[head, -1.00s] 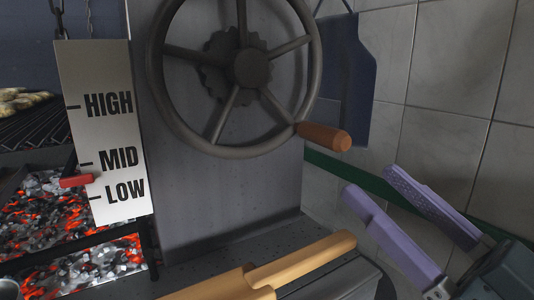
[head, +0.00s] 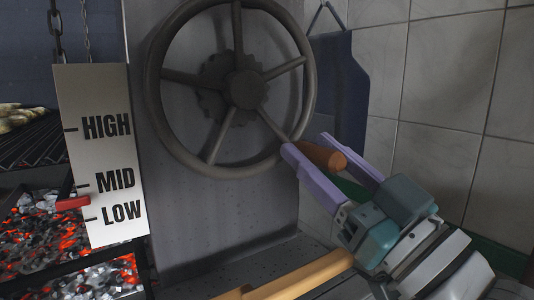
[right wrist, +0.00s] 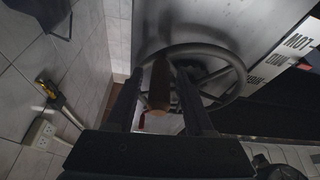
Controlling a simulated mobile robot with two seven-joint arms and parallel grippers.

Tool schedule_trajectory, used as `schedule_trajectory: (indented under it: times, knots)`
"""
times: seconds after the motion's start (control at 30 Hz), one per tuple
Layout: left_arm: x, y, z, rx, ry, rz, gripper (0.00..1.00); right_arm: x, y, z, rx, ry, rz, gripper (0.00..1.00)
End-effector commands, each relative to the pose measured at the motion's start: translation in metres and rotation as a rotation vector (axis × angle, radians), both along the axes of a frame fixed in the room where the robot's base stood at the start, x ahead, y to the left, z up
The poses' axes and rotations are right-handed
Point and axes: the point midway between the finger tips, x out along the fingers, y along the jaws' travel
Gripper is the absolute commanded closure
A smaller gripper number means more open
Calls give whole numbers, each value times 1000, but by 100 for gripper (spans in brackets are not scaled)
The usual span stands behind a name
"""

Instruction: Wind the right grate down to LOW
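The dark hand wheel (head: 163,120) is mounted on a grey metal panel, with its orange-brown handle (head: 325,155) at the lower right of the rim. My right gripper (head: 318,150) is open, its purple fingers on either side of the handle. In the right wrist view the handle (right wrist: 159,85) stands between the two fingers; contact cannot be told. The scale plate (head: 95,160) reads HIGH, MID, LOW. Its red pointer (head: 73,203) sits between the MID and LOW marks, nearer the middle of that gap. My left gripper is not in view.
Glowing coals (head: 50,235) lie under the grate (head: 35,140) at the left, with pale food on it. A wooden handle or board (head: 300,273) lies along the front ledge. A dark blue apron-like cloth (head: 340,90) hangs behind the wheel, before a tiled wall.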

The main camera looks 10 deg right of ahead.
Motion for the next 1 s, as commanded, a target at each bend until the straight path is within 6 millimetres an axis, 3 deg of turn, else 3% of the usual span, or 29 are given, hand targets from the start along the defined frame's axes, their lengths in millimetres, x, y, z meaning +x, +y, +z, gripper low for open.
schedule_trajectory:
  times: [0.07, 0.43, 1.0]
  knots:
    - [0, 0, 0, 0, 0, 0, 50, 0, 0, 0, 0, 0, 0, 58]
    - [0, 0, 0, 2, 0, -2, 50, 0, 0, 0, 0, 0, 0, 99]
    - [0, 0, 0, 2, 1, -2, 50, 0, 0, 0, -1, 0, 0, 100]
